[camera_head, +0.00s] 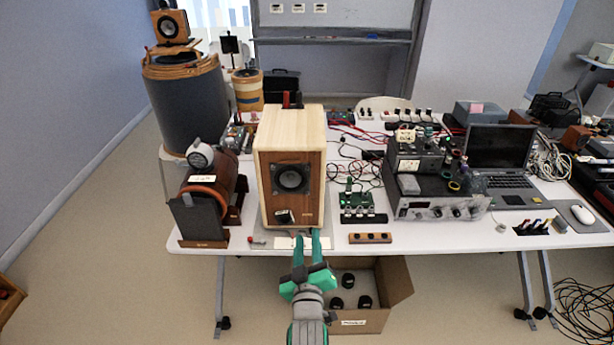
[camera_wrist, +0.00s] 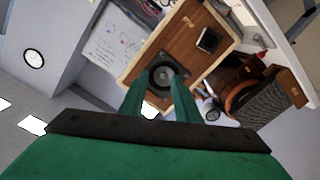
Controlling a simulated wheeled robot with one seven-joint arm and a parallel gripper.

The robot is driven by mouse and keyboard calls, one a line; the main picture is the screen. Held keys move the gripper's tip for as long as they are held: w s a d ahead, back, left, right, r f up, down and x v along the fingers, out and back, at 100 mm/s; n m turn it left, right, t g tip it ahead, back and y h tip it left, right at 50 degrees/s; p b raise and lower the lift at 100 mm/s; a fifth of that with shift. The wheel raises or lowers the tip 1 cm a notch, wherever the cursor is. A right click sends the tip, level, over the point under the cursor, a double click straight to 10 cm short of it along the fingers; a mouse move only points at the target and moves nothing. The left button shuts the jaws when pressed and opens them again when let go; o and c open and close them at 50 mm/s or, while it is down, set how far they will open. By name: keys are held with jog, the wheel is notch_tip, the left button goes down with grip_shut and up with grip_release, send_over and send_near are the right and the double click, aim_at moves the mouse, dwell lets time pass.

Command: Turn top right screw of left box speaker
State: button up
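A light wooden box speaker (camera_head: 264,200) with a brown front and one dark round cone (camera_head: 290,179) stands upright at the table's front edge. Its front also shows, tilted, in the wrist view (camera_wrist: 197,66), with the cone (camera_wrist: 161,77) partly behind my fingers. The screws are too small to tell apart. My gripper (camera_head: 307,238) has green fingers, parted and empty. In the head view it is in front of the speaker's lower part. In the wrist view the fingertips (camera_wrist: 157,82) overlap the cone; I see no clear contact.
A dark rounded speaker (camera_head: 212,190) stands close to the left of the box. A green circuit board (camera_head: 357,203) and a small wooden block (camera_head: 370,238) are to its right. An open cardboard box (camera_head: 395,283) is below the table edge. Electronics and a laptop (camera_head: 498,150) fill the right.

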jog(key=n, duration=0.1)
send_near(307, 168)
jog(key=s, duration=0.4)
jog(key=w, duration=1.1)
jog(key=shift+w+f, duration=0.2)
grip_shut()
